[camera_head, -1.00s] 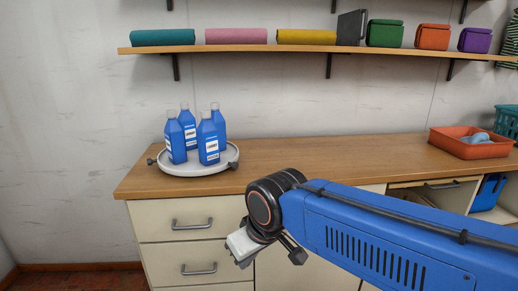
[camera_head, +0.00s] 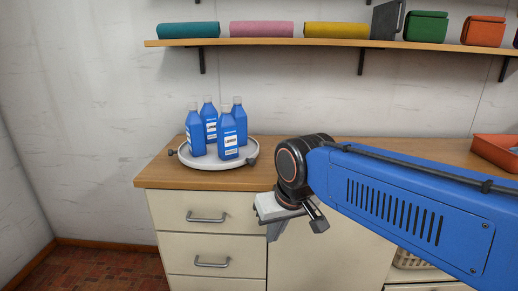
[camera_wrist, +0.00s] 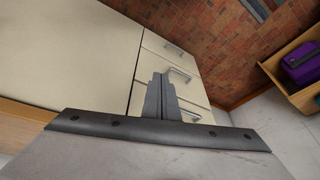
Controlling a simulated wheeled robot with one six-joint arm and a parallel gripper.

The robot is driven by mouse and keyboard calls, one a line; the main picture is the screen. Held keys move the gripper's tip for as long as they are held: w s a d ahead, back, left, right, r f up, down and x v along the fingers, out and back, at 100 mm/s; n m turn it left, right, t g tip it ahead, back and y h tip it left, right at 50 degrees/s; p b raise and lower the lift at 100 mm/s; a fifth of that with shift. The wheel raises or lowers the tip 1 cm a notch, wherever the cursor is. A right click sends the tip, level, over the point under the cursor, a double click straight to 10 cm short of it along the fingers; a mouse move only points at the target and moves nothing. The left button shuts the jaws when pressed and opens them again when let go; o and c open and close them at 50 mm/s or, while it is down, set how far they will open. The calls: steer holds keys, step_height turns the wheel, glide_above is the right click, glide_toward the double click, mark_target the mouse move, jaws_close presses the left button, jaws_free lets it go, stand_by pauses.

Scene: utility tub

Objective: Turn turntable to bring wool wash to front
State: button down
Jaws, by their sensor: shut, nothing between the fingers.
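A round light grey turntable (camera_head: 212,164) stands at the left end of the wooden counter. It has dark knobs (camera_head: 252,161) on its rim. Several upright blue bottles (camera_head: 229,138) with white labels and pale caps stand on it, close together. They look alike and the labels are too small to read, so I cannot tell which is the wool wash. My gripper is right of and below the turntable, in front of the cabinet and apart from everything. In the wrist view my gripper (camera_wrist: 161,92) has its fingers together and empty.
The wooden counter (camera_head: 165,176) is bare around the turntable. Cabinet drawers with handles (camera_head: 208,216) are below. A shelf (camera_head: 270,42) with rolled towels and pouches is above. An orange tray (camera_head: 494,150) is at the right edge.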

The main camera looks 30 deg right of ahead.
steer(key=w+d+r+m+g+y, duration=0.1)
steer(key=w+d+r+m+g, duration=0.1)
steer(key=w+d+r+m, duration=0.5)
steer(key=w+d+r+m+g, duration=0.1)
steer(key=w+d+r+m, duration=0.15)
steer(key=w+r, duration=0.65)
steer(key=w+d+r+m+g+y, duration=0.1)
steer(key=w+d+r+m+g, duration=0.25)
steer(key=w, duration=0.85)
steer(key=shift+m+t, duration=0.8)
steer(key=shift+t, duration=0.15)
steer(key=f, duration=0.3)
steer(key=a+f, duration=0.1)
steer(key=f, duration=0.6)
steer(key=shift+s+a+f, duration=0.15)
steer(key=shift+s+a, duration=0.05)
steer(key=shift+a, duration=0.1)
steer(key=shift+a, duration=0.1)
steer(key=shift+s+a+m, duration=0.2)
steer(key=shift+a+m, duration=0.1)
steer(key=shift+a, duration=0.05)
steer(key=shift+s+a, duration=0.1)
steer(key=shift+a, duration=0.15)
